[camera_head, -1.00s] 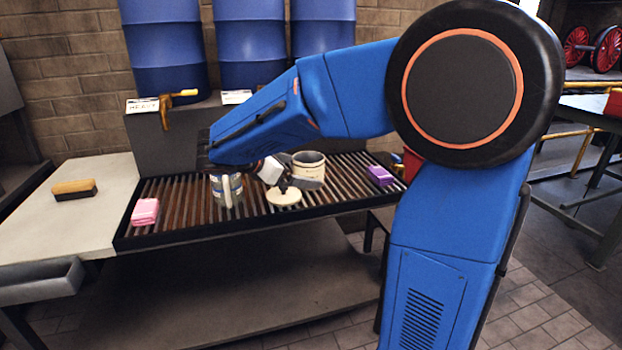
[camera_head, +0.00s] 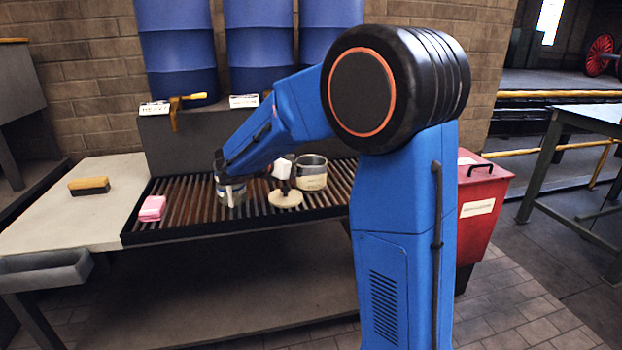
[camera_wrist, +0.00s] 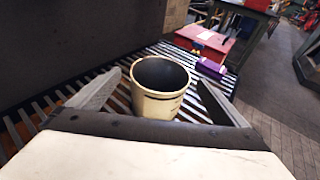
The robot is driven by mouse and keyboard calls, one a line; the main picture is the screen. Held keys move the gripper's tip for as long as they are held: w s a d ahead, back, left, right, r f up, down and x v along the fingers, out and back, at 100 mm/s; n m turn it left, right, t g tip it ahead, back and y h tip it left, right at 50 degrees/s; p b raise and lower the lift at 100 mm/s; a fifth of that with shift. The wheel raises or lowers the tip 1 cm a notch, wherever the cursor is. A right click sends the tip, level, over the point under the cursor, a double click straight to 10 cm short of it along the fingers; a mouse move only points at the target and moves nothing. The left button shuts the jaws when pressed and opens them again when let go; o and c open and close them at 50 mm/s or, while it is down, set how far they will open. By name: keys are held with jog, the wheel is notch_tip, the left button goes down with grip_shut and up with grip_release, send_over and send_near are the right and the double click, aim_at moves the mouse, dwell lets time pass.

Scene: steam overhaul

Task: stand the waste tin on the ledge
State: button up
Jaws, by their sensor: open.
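A cream, open-topped tin (camera_head: 311,176), which I take as the waste tin, stands upright on the slatted grating (camera_head: 190,190). In the wrist view the cream tin (camera_wrist: 158,90) stands between my spread fingers, its dark inside showing. My gripper (camera_wrist: 157,82) is open and holds nothing. In the head view its white body (camera_head: 282,168) is just left of the tin, and its fingers are not clearly visible. I cannot tell whether the fingers touch the tin. Which surface is the ledge is not clear.
A pink block (camera_head: 152,208) lies farther left. A purple block (camera_wrist: 211,68) and a red bin (camera_head: 482,212) are to the right. The pale bench top (camera_head: 85,220) is mostly clear.

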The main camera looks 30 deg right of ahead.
aim_at(321, 164)
jog(key=shift+x, duration=4.15)
jog(key=shift+f, duration=0.1)
jog(key=shift+c, duration=0.2)
jog(key=c, duration=1.3)
jog(key=shift+s, duration=0.1)
